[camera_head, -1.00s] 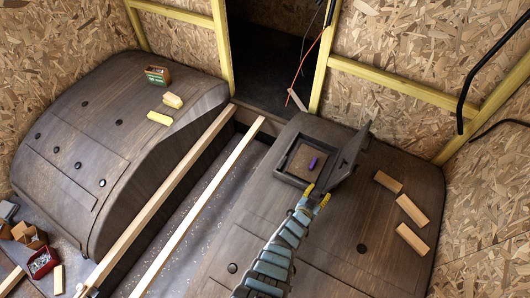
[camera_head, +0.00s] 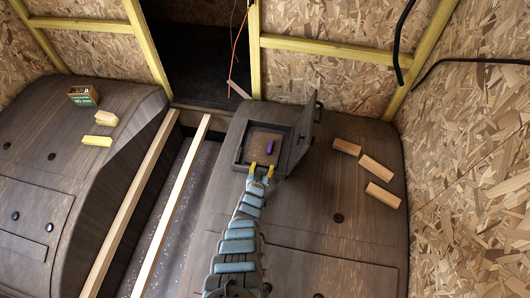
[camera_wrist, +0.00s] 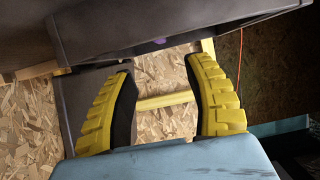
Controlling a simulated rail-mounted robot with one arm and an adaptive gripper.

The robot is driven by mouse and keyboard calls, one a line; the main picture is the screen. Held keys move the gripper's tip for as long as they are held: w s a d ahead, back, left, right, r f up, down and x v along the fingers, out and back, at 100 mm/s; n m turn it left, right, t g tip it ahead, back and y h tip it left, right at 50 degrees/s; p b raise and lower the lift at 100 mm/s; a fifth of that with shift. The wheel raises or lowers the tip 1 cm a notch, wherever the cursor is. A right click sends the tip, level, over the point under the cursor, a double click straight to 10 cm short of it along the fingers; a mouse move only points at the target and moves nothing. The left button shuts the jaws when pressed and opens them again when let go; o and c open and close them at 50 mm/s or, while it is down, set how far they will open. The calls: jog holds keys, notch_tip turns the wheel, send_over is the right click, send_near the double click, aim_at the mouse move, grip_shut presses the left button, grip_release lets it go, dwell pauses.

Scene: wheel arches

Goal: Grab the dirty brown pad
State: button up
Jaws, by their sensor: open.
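A flat brown pad (camera_head: 258,138) lies inside an open dark box (camera_head: 240,148) on the right wheel arch, with a small purple object (camera_head: 269,145) on it. The box lid (camera_head: 302,132) stands open at the right. My gripper (camera_head: 261,170) is at the box's near edge, its yellow fingers apart and empty. In the wrist view the open fingers (camera_wrist: 162,98) stand well apart below the dark box edge (camera_wrist: 150,30). A bit of the purple object (camera_wrist: 158,41) shows there; the pad cannot be made out clearly.
Several light wood blocks (camera_head: 377,168) lie on the arch right of the box. Long timber rails (camera_head: 168,205) run along the gap on the left. The left arch (camera_head: 50,150) carries a green box (camera_head: 83,96) and yellow blocks (camera_head: 98,141).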

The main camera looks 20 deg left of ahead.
aim_at(269, 152)
jog(key=shift+b+x, duration=2.75)
jog(key=shift+b, duration=0.5)
jog(key=shift+w+a+f+b, duration=0.1)
jog(key=shift+w+f+b, duration=0.15)
jog(key=shift+w+b, duration=0.55)
jog(key=b, duration=0.1)
jog(key=w+f+b, duration=0.1)
jog(key=b, duration=0.1)
jog(key=shift+w+f, duration=0.1)
jog(key=shift+w, duration=0.15)
jog(key=b+x, duration=0.3)
jog(key=b, duration=0.2)
jog(key=shift+w, duration=0.1)
jog(key=shift+r, duration=0.2)
jog(key=shift+c, duration=0.2)
grip_shut()
